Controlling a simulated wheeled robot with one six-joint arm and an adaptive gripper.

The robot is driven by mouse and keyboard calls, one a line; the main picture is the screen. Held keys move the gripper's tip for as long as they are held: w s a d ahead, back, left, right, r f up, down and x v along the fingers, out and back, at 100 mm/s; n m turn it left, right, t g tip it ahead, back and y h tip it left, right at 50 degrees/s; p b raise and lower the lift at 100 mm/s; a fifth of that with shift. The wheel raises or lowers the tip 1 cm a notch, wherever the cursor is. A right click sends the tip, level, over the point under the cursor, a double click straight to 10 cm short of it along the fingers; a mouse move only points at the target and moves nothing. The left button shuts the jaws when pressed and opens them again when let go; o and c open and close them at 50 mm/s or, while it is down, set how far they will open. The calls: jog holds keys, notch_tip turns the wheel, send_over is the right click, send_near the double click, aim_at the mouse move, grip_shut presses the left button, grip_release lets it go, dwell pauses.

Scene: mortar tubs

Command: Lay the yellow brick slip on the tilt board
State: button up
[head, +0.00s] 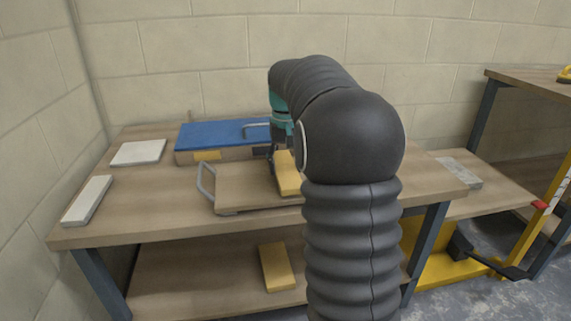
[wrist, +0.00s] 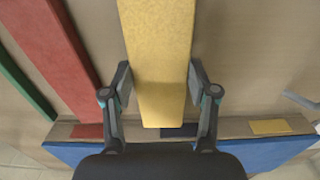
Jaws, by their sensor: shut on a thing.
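The yellow brick slip (wrist: 158,60) is held lengthwise between the fingers of my gripper (wrist: 160,98) in the wrist view. In the head view the slip (head: 287,176) shows just left of my arm, over the right part of a wooden board with a metal handle (head: 240,187). My gripper is shut on the slip; in the head view my arm hides most of it. I cannot tell whether the slip touches the board. Behind it stands a blue-topped wooden piece (head: 212,134) with coloured patches on its front. Which of these two is the tilt board is not clear.
A red bar (wrist: 62,55) and a green bar (wrist: 22,85) lie beside the slip in the wrist view. White slabs (head: 138,152) (head: 87,201) lie on the table's left. Another yellow slip (head: 276,266) lies on the lower shelf. A grey slab (head: 459,172) lies at right.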

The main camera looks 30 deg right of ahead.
jog(key=shift+f, duration=0.45)
jog(key=o, duration=1.6)
